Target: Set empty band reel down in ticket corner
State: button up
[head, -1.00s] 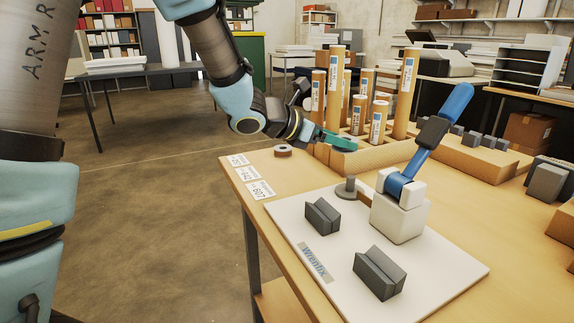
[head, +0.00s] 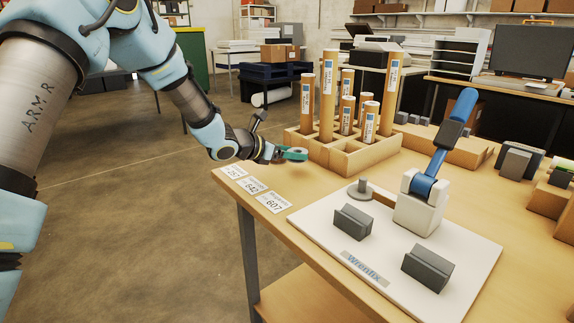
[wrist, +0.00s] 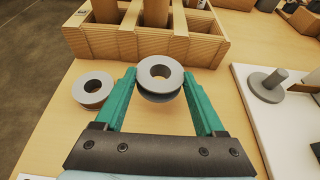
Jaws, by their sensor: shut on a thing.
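My gripper (head: 284,153) is over the table's far left corner, by the paper tickets (head: 257,186). In the wrist view its green fingers (wrist: 160,88) are shut on the empty band reel (wrist: 159,72), a grey ring-topped spool with a dark lower flange. The reel looks level; whether it touches the table is unclear. It also shows in the head view (head: 296,150), partly covered by a finger. A second reel (wrist: 94,83), grey on top with a brown side, lies on the table left of the fingers. The arm appears to hide it in the head view.
A divided wooden box (head: 365,162) with upright tubes stands just beyond my gripper. The white board (head: 330,229) with the blue-handled tool (head: 449,140) and dark blocks lies to the right. Bare tabletop lies between the tickets and the board.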

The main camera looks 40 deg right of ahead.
aim_at(292, 174)
notch_tip(292, 174, down, 4)
jog(key=shift+r+p, duration=0.15)
jog(key=shift+p, duration=0.3)
jog(key=shift+f+b, duration=0.3)
jog(key=shift+f, duration=0.05)
jog(key=o, duration=1.4)
jog(key=shift+c, duration=0.2)
jog(key=shift+r, duration=0.15)
jog(key=shift+r+p, duration=0.15)
jog(key=shift+p, duration=0.2)
jog(key=b+v, duration=0.3)
jog(key=v, duration=0.9)
jog(key=shift+s, duration=0.1)
